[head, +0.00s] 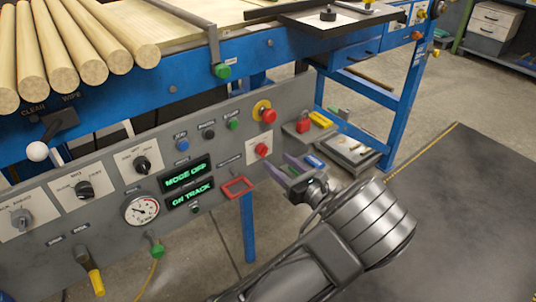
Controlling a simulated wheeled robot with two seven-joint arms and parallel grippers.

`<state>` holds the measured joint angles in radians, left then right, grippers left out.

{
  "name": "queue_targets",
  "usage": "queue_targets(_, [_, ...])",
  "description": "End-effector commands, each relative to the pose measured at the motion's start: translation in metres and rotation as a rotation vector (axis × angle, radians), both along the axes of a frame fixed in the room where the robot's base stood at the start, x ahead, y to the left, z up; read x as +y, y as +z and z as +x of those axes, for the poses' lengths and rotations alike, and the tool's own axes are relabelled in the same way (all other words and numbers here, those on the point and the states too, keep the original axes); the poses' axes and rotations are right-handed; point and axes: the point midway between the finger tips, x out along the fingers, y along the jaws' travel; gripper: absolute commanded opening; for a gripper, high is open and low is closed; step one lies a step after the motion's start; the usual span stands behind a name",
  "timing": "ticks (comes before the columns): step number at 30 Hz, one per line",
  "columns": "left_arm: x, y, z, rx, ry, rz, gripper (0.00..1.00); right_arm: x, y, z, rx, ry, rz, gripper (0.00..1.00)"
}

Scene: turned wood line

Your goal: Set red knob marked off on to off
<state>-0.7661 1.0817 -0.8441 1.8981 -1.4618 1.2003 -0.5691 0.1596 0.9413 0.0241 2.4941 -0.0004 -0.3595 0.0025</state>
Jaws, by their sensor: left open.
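The red knob (262,150) sits on a white plate at the right end of the grey control panel (112,187). Its marks and pointer are too small to read. My left gripper (278,165) is open, just below and right of the knob, with its fingers pointing up and left towards the panel. Nothing shows between the fingers, and they look apart from the knob. My right gripper is not in view.
A red mushroom button (267,115) on a yellow ring sits just above the knob. A red square frame (237,187) is at lower left of it. Black knobs (142,164), a gauge (141,209) and green displays (187,174) lie further left.

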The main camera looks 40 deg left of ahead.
Motion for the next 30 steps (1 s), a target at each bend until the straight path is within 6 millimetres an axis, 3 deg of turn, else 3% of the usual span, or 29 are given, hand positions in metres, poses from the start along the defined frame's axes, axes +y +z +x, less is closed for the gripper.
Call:
queue_targets(7, [0.039,-0.003,0.010,0.000,0.003,-0.001,0.54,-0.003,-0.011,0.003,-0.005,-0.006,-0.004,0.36])
queue_targets(12, [0.055,-0.002,0.016,0.000,0.001,-0.002,0.54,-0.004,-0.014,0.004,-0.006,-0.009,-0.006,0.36])
queue_targets(22, [0.059,-0.001,0.017,0.001,-0.001,-0.002,0.54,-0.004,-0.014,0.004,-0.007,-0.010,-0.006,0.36])
queue_targets(30, [0.059,-0.001,0.017,0.001,-0.001,-0.002,0.32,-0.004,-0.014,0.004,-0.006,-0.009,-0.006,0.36])
